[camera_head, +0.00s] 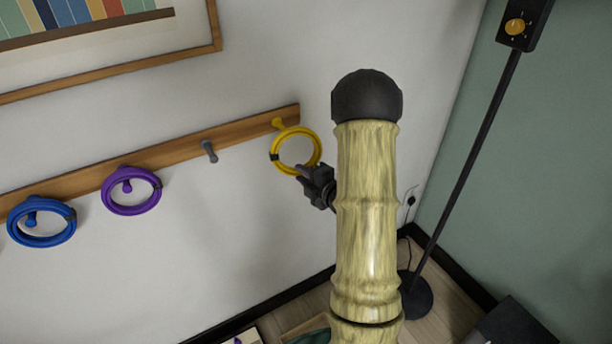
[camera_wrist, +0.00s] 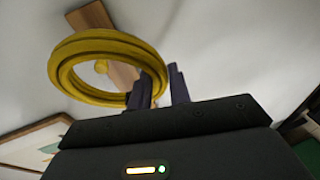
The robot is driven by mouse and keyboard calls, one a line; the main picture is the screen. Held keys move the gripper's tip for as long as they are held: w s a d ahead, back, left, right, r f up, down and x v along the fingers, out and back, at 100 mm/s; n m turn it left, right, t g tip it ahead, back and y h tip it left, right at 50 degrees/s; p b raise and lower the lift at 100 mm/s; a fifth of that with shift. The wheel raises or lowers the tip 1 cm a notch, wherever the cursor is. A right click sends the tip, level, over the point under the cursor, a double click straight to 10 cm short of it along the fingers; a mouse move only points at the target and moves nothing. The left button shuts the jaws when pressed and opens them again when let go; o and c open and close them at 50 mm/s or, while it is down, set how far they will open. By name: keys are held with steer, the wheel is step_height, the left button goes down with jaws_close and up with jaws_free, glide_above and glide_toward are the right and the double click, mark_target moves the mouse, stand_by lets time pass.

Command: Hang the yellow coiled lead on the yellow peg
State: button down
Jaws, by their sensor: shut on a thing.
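The yellow coiled lead (camera_head: 297,129) is a ring held up in front of the wall, near the right end of the wooden peg rail. My gripper (camera_head: 301,170) is shut on the lower right part of its ring. The yellow peg (camera_head: 278,122) shows at the ring's upper left edge. In the wrist view the lead (camera_wrist: 62,76) lies between my gripper's fingers (camera_wrist: 160,88). There the yellow peg's round tip (camera_wrist: 101,67) shows inside the ring's opening. I cannot tell whether the ring is around the peg or still in front of it.
The wooden rail (camera_head: 170,156) also bears an empty grey peg (camera_head: 209,150), a purple coil (camera_head: 131,208) and a blue coil (camera_head: 41,241) to the left. A framed picture (camera_head: 110,55) hangs above. A black stand (camera_head: 470,150) is at the right. The wall below the rail is clear.

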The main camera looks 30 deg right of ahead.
steer(key=d+x, duration=0.1)
steer(key=x, duration=0.6)
steer(key=shift+w+p, duration=0.25)
steer(key=shift+p, duration=0.15)
stand_by(0.6)
stand_by(0.7)
steer(key=c, duration=1.2)
jaws_free()
